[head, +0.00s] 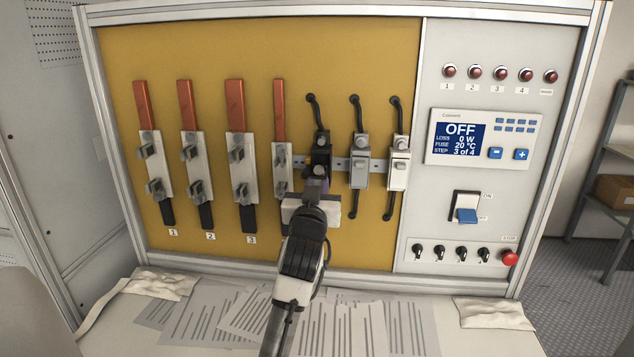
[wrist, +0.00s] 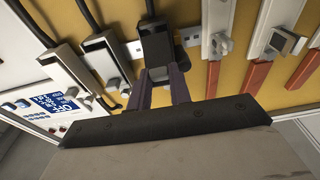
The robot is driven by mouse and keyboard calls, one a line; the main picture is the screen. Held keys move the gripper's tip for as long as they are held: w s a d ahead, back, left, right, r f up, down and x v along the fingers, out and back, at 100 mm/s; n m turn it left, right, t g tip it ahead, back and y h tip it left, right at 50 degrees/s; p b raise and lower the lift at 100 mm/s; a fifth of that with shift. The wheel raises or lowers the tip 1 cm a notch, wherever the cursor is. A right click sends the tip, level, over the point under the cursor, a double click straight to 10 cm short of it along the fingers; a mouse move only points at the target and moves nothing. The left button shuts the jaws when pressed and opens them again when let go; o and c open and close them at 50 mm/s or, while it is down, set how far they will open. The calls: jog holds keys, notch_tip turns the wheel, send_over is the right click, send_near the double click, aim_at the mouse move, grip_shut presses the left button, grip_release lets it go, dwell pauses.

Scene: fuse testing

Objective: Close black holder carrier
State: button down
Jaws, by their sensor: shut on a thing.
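The black holder (head: 320,143) is the leftmost of three fuse holders on the rail of the yellow panel, with a black cable at its top. My gripper (head: 317,184) is in front of its lower part and hides much of it. In the wrist view the black holder (wrist: 154,44) is straight ahead of my gripper (wrist: 161,76). Both dark fingers are at its near end, shut on its carrier. A small grey piece shows between the fingertips. How far the carrier is tilted I cannot tell.
A grey holder (head: 360,172) and a white holder (head: 398,172) stand close to the right. Several red-and-black fuse bars with pale bases (head: 283,168) are on the left. The control display (head: 461,138) reads OFF. Printed papers (head: 215,312) lie on the table below.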

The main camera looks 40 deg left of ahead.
dwell(0.3)
jog(key=c, duration=1.3)
grip_release()
jog(key=b+v, duration=0.5)
jog(key=v, duration=0.8)
jog(key=shift+s+d+r, duration=0.1)
jog(key=shift+s+d, duration=0.05)
jog(key=shift+s, duration=0.25)
